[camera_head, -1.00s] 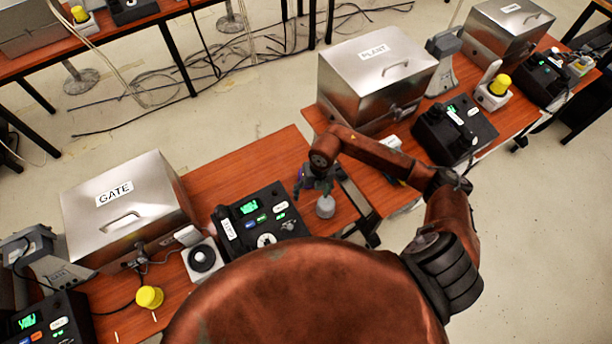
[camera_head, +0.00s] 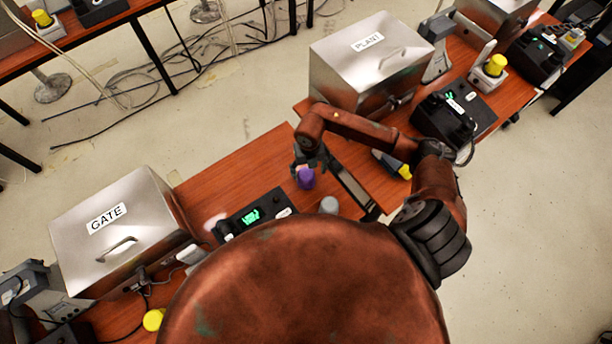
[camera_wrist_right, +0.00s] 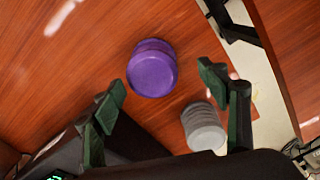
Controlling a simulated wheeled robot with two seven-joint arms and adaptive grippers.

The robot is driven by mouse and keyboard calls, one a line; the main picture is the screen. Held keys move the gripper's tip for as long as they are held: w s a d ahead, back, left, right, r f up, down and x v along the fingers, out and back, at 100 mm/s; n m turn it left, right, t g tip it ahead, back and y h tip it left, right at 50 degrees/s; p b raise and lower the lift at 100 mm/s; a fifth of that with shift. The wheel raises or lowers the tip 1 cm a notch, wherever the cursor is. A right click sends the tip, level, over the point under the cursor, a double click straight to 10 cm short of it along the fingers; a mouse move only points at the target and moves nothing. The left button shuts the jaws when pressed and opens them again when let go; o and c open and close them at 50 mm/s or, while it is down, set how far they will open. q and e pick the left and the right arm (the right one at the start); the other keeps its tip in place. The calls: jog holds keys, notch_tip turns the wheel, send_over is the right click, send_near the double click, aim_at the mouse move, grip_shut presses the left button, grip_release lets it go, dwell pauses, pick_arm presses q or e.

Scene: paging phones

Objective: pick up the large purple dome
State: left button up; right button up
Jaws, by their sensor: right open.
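In the right wrist view the purple dome (camera_wrist_right: 152,69) shows as a rounded purple piece with a ridged side, ahead of and between the fingertips. My right gripper (camera_head: 308,160) is at the dome in the head view and partly covers it. In the wrist view my right gripper (camera_wrist_right: 160,92) has its fingers wide apart, with nothing between them in contact. My left gripper is not in view.
A grey ridged dome (camera_wrist_right: 203,126) stands close by, near one finger; it also shows in the head view (camera_head: 329,205). A black phone unit (camera_head: 252,216) is to the left. A metal PLANT box (camera_head: 370,65) and a GATE box (camera_head: 120,235) stand on the tables.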

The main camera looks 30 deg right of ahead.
aim_at(306, 174)
jog(key=shift+w+a+f, duration=0.15)
jog(key=shift+a+f, duration=0.1)
jog(key=shift+f, duration=0.35)
jog(key=shift+w+a+f, duration=0.1)
jog(key=shift+a+f, duration=0.15)
jog(key=shift+f, duration=0.3)
notch_tip(306, 174, down, 2)
jog(key=shift+f, duration=0.4)
jog(key=shift+c, duration=0.2)
jog(key=c, duration=0.8)
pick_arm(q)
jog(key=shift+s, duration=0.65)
pick_arm(e)
jog(key=c, duration=0.4)
jog(key=shift+c, duration=0.2)
